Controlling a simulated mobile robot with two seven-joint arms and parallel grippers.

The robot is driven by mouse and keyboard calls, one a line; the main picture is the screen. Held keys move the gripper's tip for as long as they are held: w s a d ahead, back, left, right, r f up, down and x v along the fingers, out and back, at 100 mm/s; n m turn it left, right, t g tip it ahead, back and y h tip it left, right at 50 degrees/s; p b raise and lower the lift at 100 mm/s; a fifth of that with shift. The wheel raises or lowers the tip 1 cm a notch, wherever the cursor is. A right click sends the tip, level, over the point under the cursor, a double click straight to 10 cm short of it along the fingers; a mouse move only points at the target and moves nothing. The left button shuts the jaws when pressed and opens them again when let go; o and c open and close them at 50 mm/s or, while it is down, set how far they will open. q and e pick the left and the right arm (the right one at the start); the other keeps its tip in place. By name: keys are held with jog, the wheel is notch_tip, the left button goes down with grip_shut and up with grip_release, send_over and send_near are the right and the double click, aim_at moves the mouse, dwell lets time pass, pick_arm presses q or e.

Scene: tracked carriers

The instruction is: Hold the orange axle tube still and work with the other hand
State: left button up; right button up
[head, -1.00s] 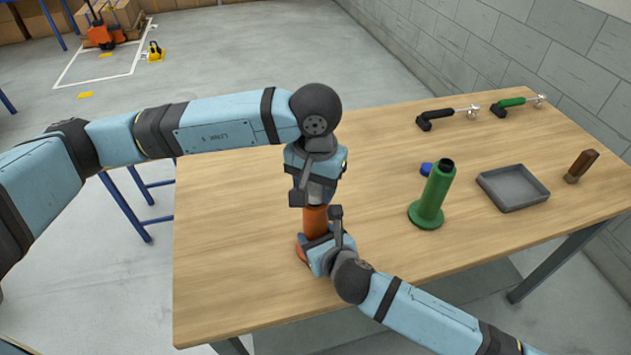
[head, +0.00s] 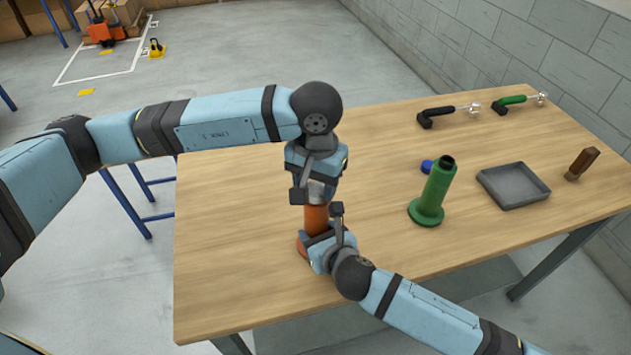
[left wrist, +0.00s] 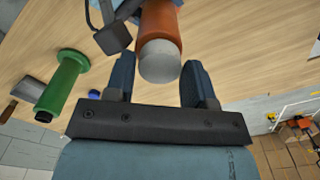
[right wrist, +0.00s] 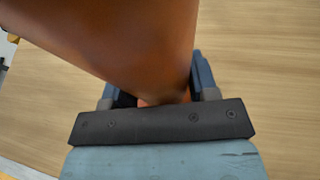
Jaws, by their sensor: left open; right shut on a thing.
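The orange axle tube (head: 316,218) stands upright on the table, with its wider base (head: 302,243) partly hidden by my right gripper. My right gripper (head: 320,240) is shut on the lower part of the tube; the tube fills the space between its fingers in the right wrist view (right wrist: 150,60). My left gripper (head: 314,196) is open over the top of the tube. In the left wrist view a grey rounded cap (left wrist: 160,62) on the tube's end lies between the open fingers, with gaps to both sides. I cannot tell whether the cap is separate.
To the right stand a green flanged tube (head: 433,195), a blue cap (head: 427,166), a grey tray (head: 541,198) and a brown-handled item (head: 581,164). Black-handled (head: 448,115) and green-handled (head: 518,102) tools lie at the back. The table's left part is clear.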

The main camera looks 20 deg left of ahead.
aim_at(315, 188)
pick_arm(q)
jog(key=shift+s+d, duration=0.2)
jog(key=shift+d, duration=0.1)
pick_arm(e)
jog(key=shift+s+a, duration=0.1)
jog(key=shift+a, duration=0.1)
pick_arm(q)
jog(key=shift+o, duration=0.6)
notch_tip(315, 188, up, 12)
jog(key=shift+w+a, duration=0.15)
jog(key=shift+a, duration=0.15)
pick_arm(e)
jog(key=shift+d, duration=0.15)
pick_arm(q)
jog(key=shift+c, duration=0.8)
jog(key=shift+f+n, duration=1.35)
jog(key=shift+f, duration=0.65)
jog(key=shift+f+n, duration=1.3)
jog(key=shift+f, duration=0.75)
jog(key=shift+f+n, duration=1.35)
jog(key=shift+f, duration=0.65)
jog(key=c, duration=0.7)
